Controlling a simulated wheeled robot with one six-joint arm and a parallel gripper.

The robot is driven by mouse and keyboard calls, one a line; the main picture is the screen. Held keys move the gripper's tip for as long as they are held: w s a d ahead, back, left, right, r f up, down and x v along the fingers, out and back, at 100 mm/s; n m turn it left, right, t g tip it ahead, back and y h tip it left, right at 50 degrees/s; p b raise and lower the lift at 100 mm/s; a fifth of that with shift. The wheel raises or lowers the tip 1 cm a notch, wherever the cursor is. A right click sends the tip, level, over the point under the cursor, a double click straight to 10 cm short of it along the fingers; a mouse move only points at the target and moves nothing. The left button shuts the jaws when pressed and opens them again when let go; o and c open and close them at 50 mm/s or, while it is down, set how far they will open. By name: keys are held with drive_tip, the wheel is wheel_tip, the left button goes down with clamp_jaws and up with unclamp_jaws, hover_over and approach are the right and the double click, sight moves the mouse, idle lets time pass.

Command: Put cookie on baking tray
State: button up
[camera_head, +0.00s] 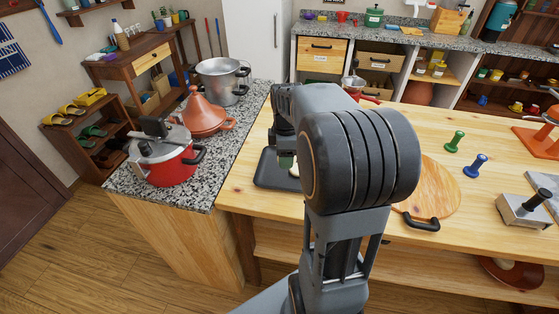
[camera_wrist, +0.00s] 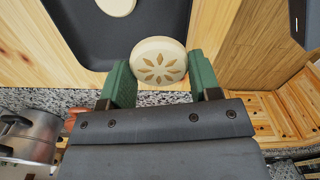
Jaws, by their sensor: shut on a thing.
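A round, pale cookie (camera_wrist: 159,60) with a flower-like pattern sits between the green fingers of my gripper (camera_wrist: 161,76) in the wrist view. My gripper is shut on it. Behind it lies the dark baking tray (camera_wrist: 88,45), and the held cookie overlaps the tray's rim in the picture. I cannot tell its exact height above the tray. A second pale cookie (camera_wrist: 117,5) lies on the tray, cut by the frame's top edge. In the head view, my arm hides most of the gripper and part of the baking tray (camera_head: 265,170).
The tray rests on the wooden table, next to a granite counter (camera_head: 160,203) with a red pressure cooker (camera_head: 170,169), an orange tagine (camera_head: 200,117) and a steel pot (camera_head: 218,88). Right of my arm are a round wooden board (camera_head: 437,190) and green (camera_head: 455,141) and blue (camera_head: 475,166) stamps.

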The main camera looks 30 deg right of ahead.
drive_tip(key=w+f, duration=0.2)
drive_tip(key=w+d+f, duration=0.1)
drive_tip(key=w+f, duration=0.3)
drive_tip(key=shift+w+d+f, duration=0.1)
drive_tip(key=shift+d+f, duration=0.1)
drive_tip(key=shift+d, duration=0.05)
drive_tip(key=shift+w+f+p, duration=0.15)
drive_tip(key=shift+f+p, duration=0.15)
drive_tip(key=shift+f, duration=1.4)
drive_tip(key=shift+f, duration=0.15)
drive_tip(key=o, duration=0.9)
